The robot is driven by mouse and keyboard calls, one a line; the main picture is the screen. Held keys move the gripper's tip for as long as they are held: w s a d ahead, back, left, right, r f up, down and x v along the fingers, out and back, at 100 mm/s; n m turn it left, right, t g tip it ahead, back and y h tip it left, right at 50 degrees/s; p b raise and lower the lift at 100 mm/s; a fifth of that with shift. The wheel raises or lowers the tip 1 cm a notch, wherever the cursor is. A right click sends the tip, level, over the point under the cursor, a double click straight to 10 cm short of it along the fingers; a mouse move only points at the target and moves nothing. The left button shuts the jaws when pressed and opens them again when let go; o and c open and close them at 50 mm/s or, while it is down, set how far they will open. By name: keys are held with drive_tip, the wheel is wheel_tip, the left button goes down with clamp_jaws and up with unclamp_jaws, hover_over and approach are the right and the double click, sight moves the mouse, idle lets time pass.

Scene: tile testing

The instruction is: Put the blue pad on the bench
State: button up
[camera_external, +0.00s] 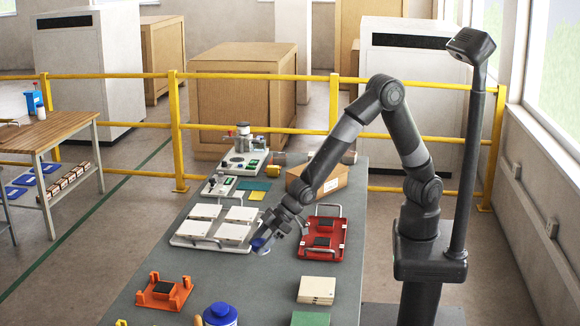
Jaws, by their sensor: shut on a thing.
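A small blue pad (258,244) shows at the tip of my gripper (265,238), in the middle of the external view. My gripper points down and to the left and is shut on the pad. The fingers partly hide it. It is over the long grey bench (240,285), close to the front right corner of the white tray. I cannot tell whether the pad touches the surface below it.
A white tray (184,241) with several white tiles is left of my gripper; a red tray (338,257) is right. An orange fixture (160,303), blue-lidded jar (220,315) and cream tile stack (317,287) are nearer. A wooden-topped table (45,132) stands far left.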

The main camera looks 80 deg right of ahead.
sight(260, 265)
drive_tip(key=shift+a+f, duration=0.2)
drive_tip(key=shift+a, duration=0.2)
drive_tip(key=shift+f, duration=2.05)
drive_tip(key=o, duration=1)
drive_tip(key=shift+f, duration=0.1)
drive_tip(key=shift+s+d+r, duration=0.1)
drive_tip(key=shift+s+r, duration=0.05)
drive_tip(key=shift+r, duration=0.2)
drive_tip(key=v, duration=1.1)
drive_tip(key=shift+s+d+r, duration=0.1)
drive_tip(key=shift+s, duration=0.1)
